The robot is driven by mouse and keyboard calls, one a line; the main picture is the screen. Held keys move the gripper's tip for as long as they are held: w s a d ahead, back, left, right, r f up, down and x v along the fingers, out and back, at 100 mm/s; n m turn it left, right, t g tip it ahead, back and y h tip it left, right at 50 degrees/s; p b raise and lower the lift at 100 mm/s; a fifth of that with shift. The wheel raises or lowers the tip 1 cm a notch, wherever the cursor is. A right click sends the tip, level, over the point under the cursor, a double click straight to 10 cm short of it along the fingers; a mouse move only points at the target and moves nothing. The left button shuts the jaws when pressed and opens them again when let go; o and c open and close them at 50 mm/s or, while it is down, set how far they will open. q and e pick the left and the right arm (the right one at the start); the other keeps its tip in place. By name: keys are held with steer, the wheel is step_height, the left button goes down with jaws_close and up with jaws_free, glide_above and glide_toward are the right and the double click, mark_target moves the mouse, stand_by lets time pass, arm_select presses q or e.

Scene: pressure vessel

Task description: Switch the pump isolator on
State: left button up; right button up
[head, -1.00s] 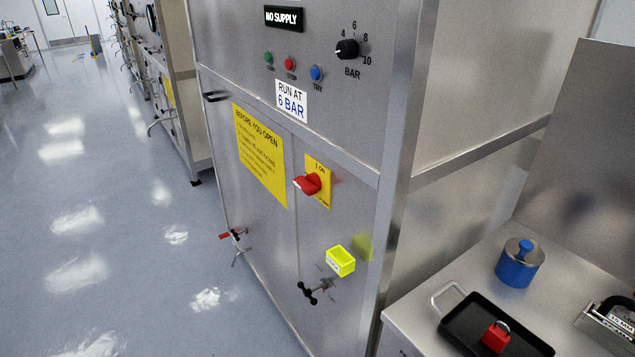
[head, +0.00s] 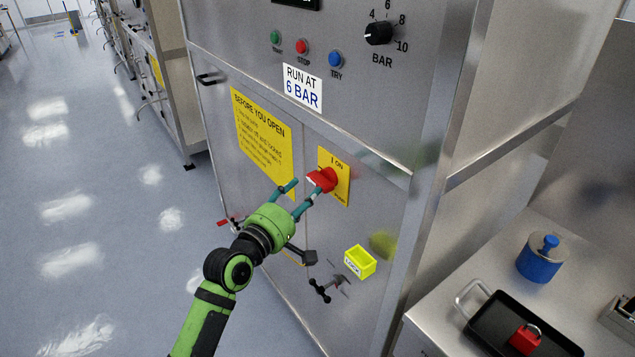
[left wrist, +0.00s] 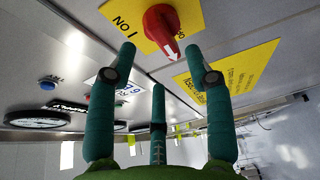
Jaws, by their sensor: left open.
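The pump isolator is a red rotary knob (head: 322,179) on a yellow plate (head: 341,185) marked "I ON", on the front of the steel cabinet. The handle lies across the plate and does not point at the "I ON" mark. My left gripper (head: 299,194) is open and empty, with its fingers just in front of the knob. In the left wrist view the three teal fingers (left wrist: 167,70) are spread, and the knob lies beyond their tips. My right gripper is out of sight.
A yellow box (head: 359,262) and a black T-handle (head: 320,289) stick out from the cabinet below the isolator. Above are buttons, a black BAR dial (head: 380,32) and a "RUN AT 6 BAR" label (head: 302,88). A bench at right holds a black tray (head: 485,323) with a red padlock (head: 525,340).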

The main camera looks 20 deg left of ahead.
mark_target(316, 183)
arm_select(q)
steer(key=x, duration=0.4)
steer(key=shift+w+f+p, duration=0.1)
steer(key=shift+w+p, duration=0.25)
steer(key=shift+w, duration=0.1)
jaws_close()
